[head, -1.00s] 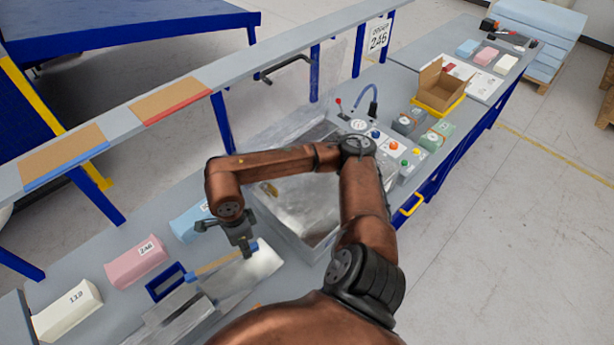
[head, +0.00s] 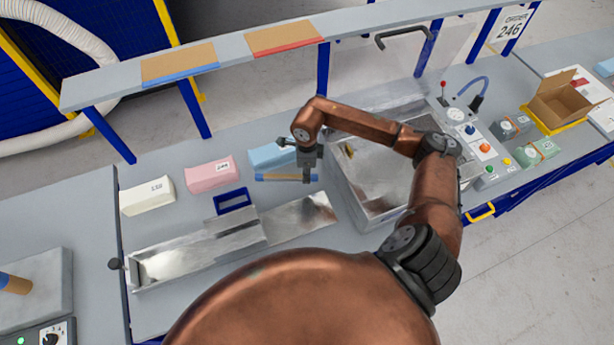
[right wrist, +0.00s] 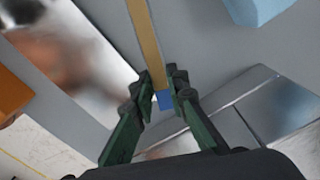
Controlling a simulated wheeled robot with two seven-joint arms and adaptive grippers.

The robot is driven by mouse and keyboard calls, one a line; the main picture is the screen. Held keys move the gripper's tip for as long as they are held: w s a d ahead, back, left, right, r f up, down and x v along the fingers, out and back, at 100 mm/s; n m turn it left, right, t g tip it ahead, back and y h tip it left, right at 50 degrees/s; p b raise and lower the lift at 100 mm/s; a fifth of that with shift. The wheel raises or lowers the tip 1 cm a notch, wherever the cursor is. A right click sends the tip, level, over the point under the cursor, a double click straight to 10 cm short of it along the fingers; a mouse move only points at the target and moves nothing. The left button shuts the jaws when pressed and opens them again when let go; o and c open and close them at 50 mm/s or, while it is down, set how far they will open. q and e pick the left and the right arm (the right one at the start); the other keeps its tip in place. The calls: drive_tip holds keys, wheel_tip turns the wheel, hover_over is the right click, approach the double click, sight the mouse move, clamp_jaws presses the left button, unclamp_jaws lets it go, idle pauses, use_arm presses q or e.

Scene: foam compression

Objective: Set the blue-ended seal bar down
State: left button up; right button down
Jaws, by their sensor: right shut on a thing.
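The seal bar (head: 284,178) is a thin tan strip with blue ends. In the head view it lies level, just in front of the light blue block (head: 268,156). My right gripper (head: 306,177) is shut on the bar near its right end. In the right wrist view, the bar (right wrist: 149,45) runs away from the fingertips (right wrist: 162,92), with its blue end (right wrist: 165,101) between them. Whether the bar touches the table (head: 180,222) or hangs just above it, I cannot tell. My left gripper is not in view.
Pink (head: 211,174) and cream (head: 147,195) blocks stand left of the bar. A long metal tray (head: 185,262) and blue frame (head: 232,200) lie in front. The metal chamber (head: 375,195) is right. The raised shelf (head: 110,88) has blue-edged (head: 180,62) and red-edged (head: 287,38) tan panels.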

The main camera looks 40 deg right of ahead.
drive_tip(key=shift+w+d+f, duration=0.25)
drive_tip(key=shift+w+f, duration=0.2)
drive_tip(key=shift+f, duration=0.15)
drive_tip(key=shift+w+d+f, duration=0.25)
drive_tip(key=shift+w+f, duration=0.15)
drive_tip(key=shift+f, duration=0.2)
wheel_tip(320, 180, down, 2)
drive_tip(key=shift+f+p, duration=0.1)
drive_tip(key=shift+p, duration=0.6)
drive_tip(key=shift+f, duration=0.35)
drive_tip(key=shift+f, duration=0.1)
drive_tip(key=shift+f, duration=0.15)
drive_tip(key=c, duration=1.9)
unclamp_jaws()
